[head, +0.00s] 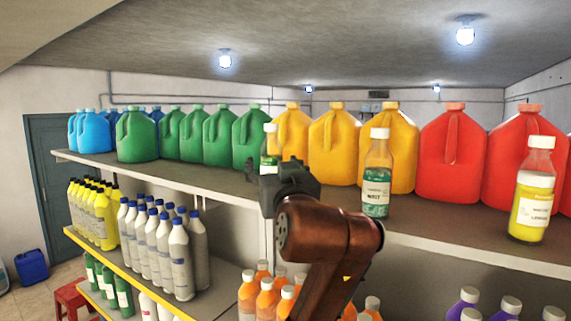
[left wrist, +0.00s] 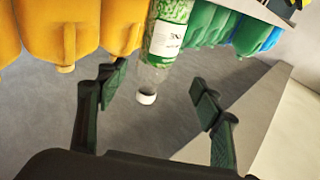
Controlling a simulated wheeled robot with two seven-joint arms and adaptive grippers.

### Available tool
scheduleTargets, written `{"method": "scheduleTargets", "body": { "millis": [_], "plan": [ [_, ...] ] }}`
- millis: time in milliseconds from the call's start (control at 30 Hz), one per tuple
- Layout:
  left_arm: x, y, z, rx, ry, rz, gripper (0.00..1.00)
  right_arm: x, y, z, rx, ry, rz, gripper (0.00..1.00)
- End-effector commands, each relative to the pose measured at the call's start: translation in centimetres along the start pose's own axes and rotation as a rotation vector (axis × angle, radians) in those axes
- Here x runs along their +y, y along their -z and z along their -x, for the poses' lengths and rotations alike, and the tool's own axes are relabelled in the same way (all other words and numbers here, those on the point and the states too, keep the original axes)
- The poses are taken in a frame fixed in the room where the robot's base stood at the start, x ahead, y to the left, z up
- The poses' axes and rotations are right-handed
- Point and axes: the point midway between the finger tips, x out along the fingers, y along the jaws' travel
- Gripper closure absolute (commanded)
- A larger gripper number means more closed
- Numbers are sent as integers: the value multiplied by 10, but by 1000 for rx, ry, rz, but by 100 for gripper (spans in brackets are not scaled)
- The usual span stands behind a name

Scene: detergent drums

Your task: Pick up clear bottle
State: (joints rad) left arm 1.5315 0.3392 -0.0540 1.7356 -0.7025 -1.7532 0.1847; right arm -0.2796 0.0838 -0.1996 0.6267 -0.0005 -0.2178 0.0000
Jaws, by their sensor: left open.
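A clear bottle with a white cap and green contents (head: 270,140) stands on the top shelf between the green and yellow jugs. My left gripper (head: 262,182) is in front of it and hides its lower part. In the left wrist view the same bottle (left wrist: 169,35) appears upside down, with its cap between the open fingers of my left gripper (left wrist: 157,82); no contact shows. A second clear bottle with green contents (head: 376,178) stands right of my arm. A third, with yellow contents (head: 532,195), stands at the far right. My right gripper is not in view.
Green jugs (head: 187,135), yellow jugs (head: 333,145) and red jugs (head: 452,150) line the top shelf (head: 440,235) behind the bottles. Grey bottles (head: 180,255) and orange bottles (head: 248,295) stand on lower levels. The shelf front between the clear bottles is free.

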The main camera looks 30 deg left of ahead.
Motion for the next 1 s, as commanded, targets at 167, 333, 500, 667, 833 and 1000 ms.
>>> {"method": "scheduleTargets", "body": {
  "millis": [167, 333, 500, 667, 833, 1000],
  "plan": [
    [4, 4, -13, 0, -4, 2, 40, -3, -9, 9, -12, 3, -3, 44],
    [11, 4, -28, 0, -14, 3, 40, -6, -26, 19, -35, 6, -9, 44],
    [16, 6, -46, -1, -15, 1, 40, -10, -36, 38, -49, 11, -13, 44],
    [17, 6, -66, 0, -13, 2, 40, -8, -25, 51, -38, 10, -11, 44],
    [16, 4, -76, 1, -14, 4, 40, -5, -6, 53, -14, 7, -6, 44],
    [16, 2, -76, 1, -14, 4, 40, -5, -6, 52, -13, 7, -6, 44]
  ]
}}
